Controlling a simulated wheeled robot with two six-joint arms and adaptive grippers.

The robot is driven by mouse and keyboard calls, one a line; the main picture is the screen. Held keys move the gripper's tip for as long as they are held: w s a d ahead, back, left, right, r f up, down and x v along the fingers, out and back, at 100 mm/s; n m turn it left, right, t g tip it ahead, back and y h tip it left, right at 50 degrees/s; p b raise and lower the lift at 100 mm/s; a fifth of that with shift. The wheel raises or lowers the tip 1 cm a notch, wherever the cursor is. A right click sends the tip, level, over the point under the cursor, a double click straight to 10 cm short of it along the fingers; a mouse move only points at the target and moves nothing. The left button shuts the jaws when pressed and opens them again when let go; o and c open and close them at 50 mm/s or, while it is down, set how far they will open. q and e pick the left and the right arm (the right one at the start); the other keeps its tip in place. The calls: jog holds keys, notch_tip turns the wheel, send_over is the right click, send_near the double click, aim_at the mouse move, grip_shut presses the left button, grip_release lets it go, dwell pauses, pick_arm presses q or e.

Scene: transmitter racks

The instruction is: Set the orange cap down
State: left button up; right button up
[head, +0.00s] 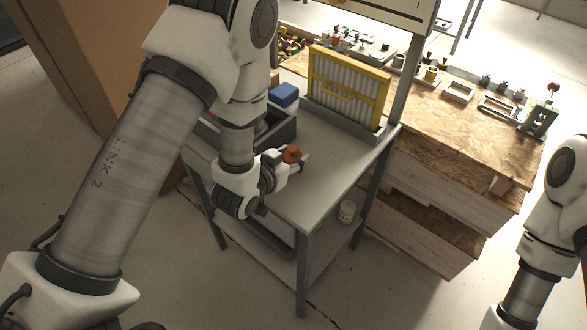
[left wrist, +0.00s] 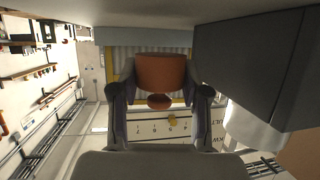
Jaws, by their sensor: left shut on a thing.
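The orange cap (head: 291,154) is at the tip of my left gripper (head: 287,163), over the front part of the grey table (head: 325,160). In the left wrist view the cap (left wrist: 160,72) sits between the two dark fingers of my left gripper (left wrist: 160,92), which is shut on it. A smaller orange knob shows on the cap's lower side in that view. I cannot tell whether the cap touches the tabletop. My right gripper is out of view; only part of my right arm shows at the right edge.
A yellow-framed filter (head: 346,88) stands in a holder at the table's back. A grey bin (head: 283,131) and a blue box (head: 284,94) are behind my left arm. Bare tabletop lies right of the cap.

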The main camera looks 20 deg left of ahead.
aim_at(293, 175)
pick_arm(q)
jog(key=f, duration=0.3)
jog(key=shift+d, duration=0.25)
jog(key=shift+a+f, duration=0.1)
jog(key=shift+f, duration=0.3)
jog(key=o, duration=0.9)
jog(key=shift+o, duration=0.2)
